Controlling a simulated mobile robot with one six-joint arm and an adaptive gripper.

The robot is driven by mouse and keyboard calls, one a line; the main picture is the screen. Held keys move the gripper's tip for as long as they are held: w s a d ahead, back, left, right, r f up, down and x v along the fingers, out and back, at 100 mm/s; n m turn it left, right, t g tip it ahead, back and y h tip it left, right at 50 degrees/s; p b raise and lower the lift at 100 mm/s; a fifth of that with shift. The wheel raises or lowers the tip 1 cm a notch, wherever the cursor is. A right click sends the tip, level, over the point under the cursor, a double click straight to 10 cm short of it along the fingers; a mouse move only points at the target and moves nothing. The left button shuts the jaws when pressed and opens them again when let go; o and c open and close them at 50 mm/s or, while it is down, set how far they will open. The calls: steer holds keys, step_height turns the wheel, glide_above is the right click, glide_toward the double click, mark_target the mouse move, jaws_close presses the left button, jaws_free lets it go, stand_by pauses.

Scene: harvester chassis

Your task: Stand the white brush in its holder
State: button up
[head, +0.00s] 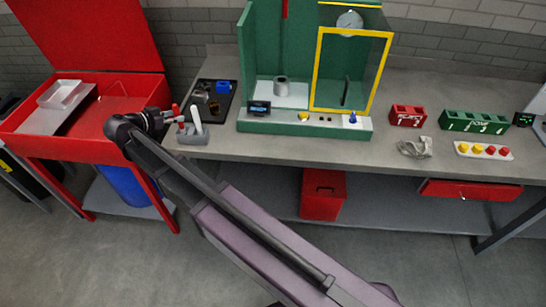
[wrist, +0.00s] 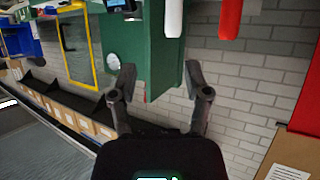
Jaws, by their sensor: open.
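The white brush (head: 196,121) stands nearly upright, leaning slightly, at the grey holder block (head: 193,138) on the bench's left part. Its lower end meets the block; I cannot tell how deep it sits. A red-handled tool (head: 176,109) is beside it on the left. My gripper (head: 172,119) is just left of the brush in the head view. In the wrist view my gripper (wrist: 160,72) has its fingers spread with nothing between them. The white handle (wrist: 174,18) and a red handle (wrist: 230,18) show at the top edge, beyond the fingertips.
A dark tray (head: 212,100) with small parts lies behind the holder. A green fixture with a yellow-framed door (head: 318,75) stands to its right. A red cabinet (head: 98,115) stands left of the bench. Bare bench top (head: 290,148) runs along the front.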

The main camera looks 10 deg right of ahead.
steer(key=s+d+f+n+g+y, duration=0.3)
steer(key=s+d, duration=0.3)
steer(key=d, duration=0.4)
steer(key=s+d+f+n+g+y, duration=0.2)
steer(key=s+d, duration=0.4)
steer(key=d, duration=0.4)
steer(key=s+d+f+n+g+y, duration=0.3)
steer(key=s+d+f+n+y, duration=0.1)
steer(key=d, duration=0.6)
steer(key=shift+s+d+f+g+y, duration=0.35)
steer(key=shift+s+f, duration=0.45)
steer(key=shift+s, duration=0.3)
